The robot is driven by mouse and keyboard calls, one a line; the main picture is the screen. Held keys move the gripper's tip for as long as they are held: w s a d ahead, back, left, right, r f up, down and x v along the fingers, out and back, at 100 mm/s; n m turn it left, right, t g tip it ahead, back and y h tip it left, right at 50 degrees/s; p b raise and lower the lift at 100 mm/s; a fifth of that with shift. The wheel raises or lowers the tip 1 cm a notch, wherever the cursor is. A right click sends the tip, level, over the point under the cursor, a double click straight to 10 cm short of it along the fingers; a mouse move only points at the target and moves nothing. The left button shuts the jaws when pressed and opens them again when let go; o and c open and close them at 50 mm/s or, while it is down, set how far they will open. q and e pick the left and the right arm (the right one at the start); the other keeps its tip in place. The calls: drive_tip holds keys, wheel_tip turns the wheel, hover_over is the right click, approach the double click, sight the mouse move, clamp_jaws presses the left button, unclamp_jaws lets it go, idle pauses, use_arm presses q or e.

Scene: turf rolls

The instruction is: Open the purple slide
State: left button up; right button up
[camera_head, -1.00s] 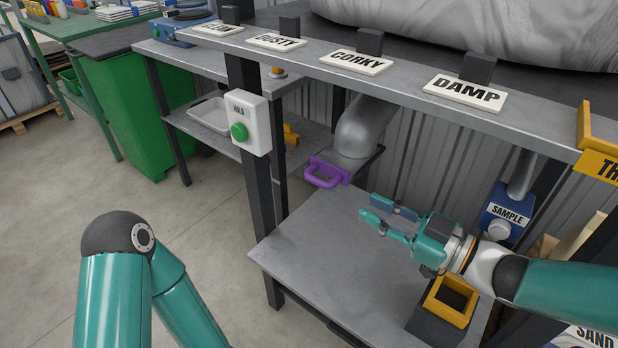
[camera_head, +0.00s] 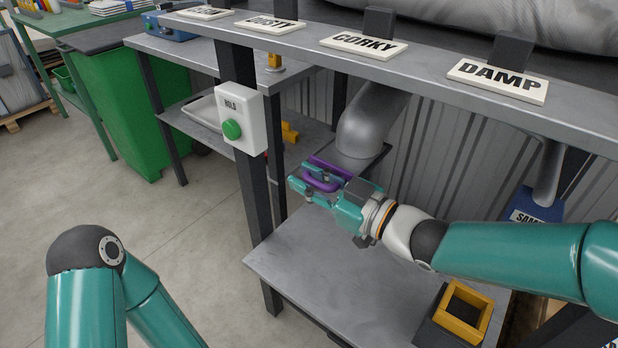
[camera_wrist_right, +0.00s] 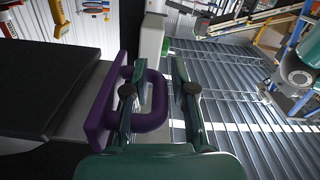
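The purple slide (camera_head: 332,167) is a plate with a looped handle under the grey pipe outlet, at the back of the lower shelf. My right gripper (camera_head: 306,184) is at the handle with its fingers open. In the right wrist view the purple handle (camera_wrist_right: 152,122) lies between the two fingers of my right gripper (camera_wrist_right: 158,92), one finger passing inside the loop. A gap shows between the bar and the other finger. The fingers partly hide the handle. My left gripper is out of view; only my left arm links show.
A grey pipe (camera_head: 366,122) comes down above the slide. A post with a white HOLD box and green button (camera_head: 232,129) stands to the left. The lower shelf (camera_head: 300,262) is bare in front, with a yellow square frame (camera_head: 466,306) at its right.

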drive_tip(key=shift+c, duration=0.2)
clamp_jaws()
drive_tip(key=shift+s+a, duration=0.1)
drive_tip(key=s+a+b, duration=0.1)
drive_tip(key=s, duration=0.1)
drive_tip(key=s+a+b, duration=0.2)
drive_tip(key=shift+s, duration=0.1)
drive_tip(key=shift+o, duration=0.2)
unclamp_jaws()
